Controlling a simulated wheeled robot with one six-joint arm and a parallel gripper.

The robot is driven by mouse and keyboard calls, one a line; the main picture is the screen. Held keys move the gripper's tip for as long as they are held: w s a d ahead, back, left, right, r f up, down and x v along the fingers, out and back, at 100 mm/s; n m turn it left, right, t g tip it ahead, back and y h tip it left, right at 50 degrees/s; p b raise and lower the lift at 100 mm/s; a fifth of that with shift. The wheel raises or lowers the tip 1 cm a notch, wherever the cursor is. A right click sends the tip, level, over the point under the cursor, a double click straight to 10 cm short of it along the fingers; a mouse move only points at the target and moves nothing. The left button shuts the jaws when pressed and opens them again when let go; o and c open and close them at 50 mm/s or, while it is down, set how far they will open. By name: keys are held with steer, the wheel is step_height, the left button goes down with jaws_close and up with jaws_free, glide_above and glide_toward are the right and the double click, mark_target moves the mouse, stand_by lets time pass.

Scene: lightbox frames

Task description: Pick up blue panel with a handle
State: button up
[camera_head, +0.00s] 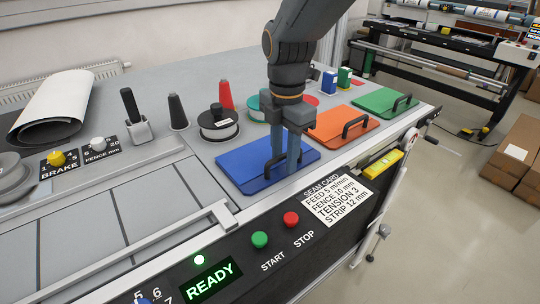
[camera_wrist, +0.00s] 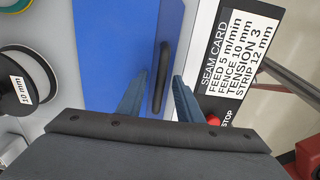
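The blue panel (camera_head: 241,164) lies flat on the bench in the head view, left of the orange panel (camera_head: 323,124). In the wrist view the blue panel (camera_wrist: 105,50) fills the upper middle. Its dark handle (camera_wrist: 163,70) shows near the panel's right edge. My gripper (camera_head: 284,168) points down over the right part of the panel and hides part of the handle in the head view. In the wrist view my gripper (camera_wrist: 160,95) is open, with one finger on each side of the handle and gaps visible between. Whether the fingertips touch the panel cannot be told.
A green panel (camera_head: 384,101) lies beyond the orange one. A black spool (camera_head: 217,125) and a red cone (camera_head: 225,95) stand behind the blue panel. The seam card (camera_head: 338,200) and the green START button (camera_head: 260,239) are on the front face.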

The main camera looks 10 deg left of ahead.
steer(key=shift+f, duration=0.15)
jaws_close()
steer(key=shift+r, duration=0.2)
